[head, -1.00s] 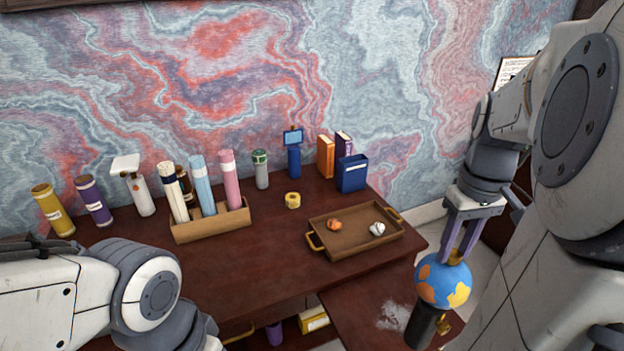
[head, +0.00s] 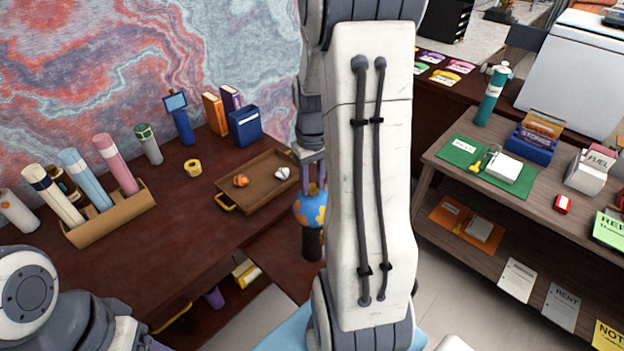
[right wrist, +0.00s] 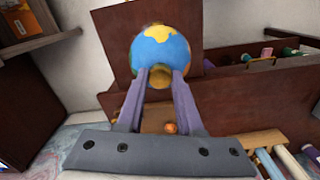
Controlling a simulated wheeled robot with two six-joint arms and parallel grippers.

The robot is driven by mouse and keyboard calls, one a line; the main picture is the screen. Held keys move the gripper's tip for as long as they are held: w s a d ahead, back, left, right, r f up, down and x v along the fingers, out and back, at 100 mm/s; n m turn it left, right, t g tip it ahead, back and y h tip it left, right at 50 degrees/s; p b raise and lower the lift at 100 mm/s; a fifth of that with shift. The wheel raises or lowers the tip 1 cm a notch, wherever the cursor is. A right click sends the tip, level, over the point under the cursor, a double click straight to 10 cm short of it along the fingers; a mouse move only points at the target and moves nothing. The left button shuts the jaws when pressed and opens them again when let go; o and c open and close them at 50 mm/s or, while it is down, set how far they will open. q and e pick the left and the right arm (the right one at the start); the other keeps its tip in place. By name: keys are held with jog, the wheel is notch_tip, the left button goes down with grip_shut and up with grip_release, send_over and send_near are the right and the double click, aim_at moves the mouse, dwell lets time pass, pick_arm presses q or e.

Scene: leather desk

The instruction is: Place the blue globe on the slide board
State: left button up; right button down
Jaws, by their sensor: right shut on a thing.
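The blue globe (head: 308,207) has orange and yellow land patches and a gold part by my fingers. In the right wrist view, the globe (right wrist: 160,48) sits at the fingertips. My right gripper (head: 313,183) is shut on the globe's gold part from above, partly hidden behind my arm in the head view. A dark cylinder (head: 312,245) is directly below the globe; I cannot tell whether it is joined to it. I cannot make out which thing is the slide board. My left arm shows at the lower left, but its gripper is out of view.
A brown tray (head: 258,185) with small orange and white items lies on the dark red desk (head: 200,240). A holder (head: 112,216) with tall tubes and a blue box (head: 245,127) stand there. At right, a wooden shelf table (head: 540,200) carries a green mat (head: 462,151) and boxes.

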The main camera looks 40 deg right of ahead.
jog(key=shift+f, duration=0.15)
jog(key=c, duration=0.6)
grip_release()
jog(key=shift+o, duration=0.2)
